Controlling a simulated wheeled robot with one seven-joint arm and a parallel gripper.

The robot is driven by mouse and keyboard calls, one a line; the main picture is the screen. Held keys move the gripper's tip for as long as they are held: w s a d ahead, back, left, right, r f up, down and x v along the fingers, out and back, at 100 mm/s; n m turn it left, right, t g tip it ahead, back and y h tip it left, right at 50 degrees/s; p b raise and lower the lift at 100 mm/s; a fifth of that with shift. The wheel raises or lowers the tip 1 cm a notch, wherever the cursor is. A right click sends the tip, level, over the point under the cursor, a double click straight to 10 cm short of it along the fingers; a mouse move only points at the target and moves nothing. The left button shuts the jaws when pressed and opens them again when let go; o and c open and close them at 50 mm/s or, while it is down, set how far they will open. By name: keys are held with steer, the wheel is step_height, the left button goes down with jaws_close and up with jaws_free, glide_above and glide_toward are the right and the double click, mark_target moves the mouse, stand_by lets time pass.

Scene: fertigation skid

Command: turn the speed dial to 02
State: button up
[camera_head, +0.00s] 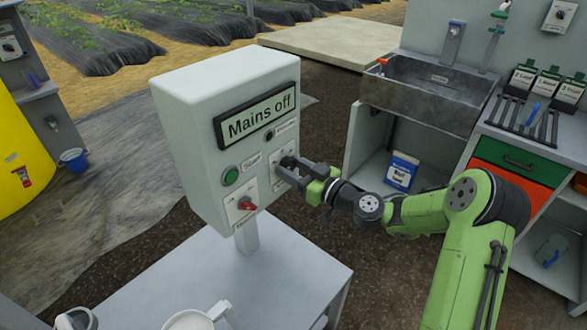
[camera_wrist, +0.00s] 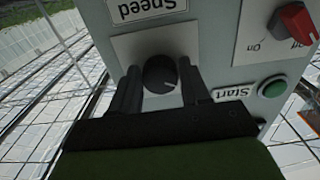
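The speed dial (camera_wrist: 161,74) is a round black knob with a pale mark at its lower right edge, on a pale plate under the "Speed" label in the wrist view. My gripper (camera_wrist: 160,78) has its two dark fingers apart, one on each side of the dial, with narrow gaps seeming to show. In the head view my gripper (camera_head: 286,170) reaches the front of the grey control box (camera_head: 185,130) from the right and hides the dial. The box display (camera_head: 256,115) reads "Mains off". The dial's number marks cannot be read.
A green start button (camera_head: 231,176) and a red mains switch (camera_head: 246,204) sit left of my gripper on the box front. The box stands on a post above a pale table (camera_head: 270,285). A sink (camera_head: 430,95) and cabinet stand at right.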

steer(key=c, duration=0.6)
steer(key=shift+m, duration=0.4)
steer(key=m, duration=0.4)
steer(key=shift+m, duration=0.3)
steer(key=m+p, duration=0.2)
steer(key=m, duration=0.4)
steer(key=shift+m, duration=0.3)
steer(key=o, duration=1.1)
steer(key=shift+c, duration=0.2)
steer(key=shift+s, duration=0.1)
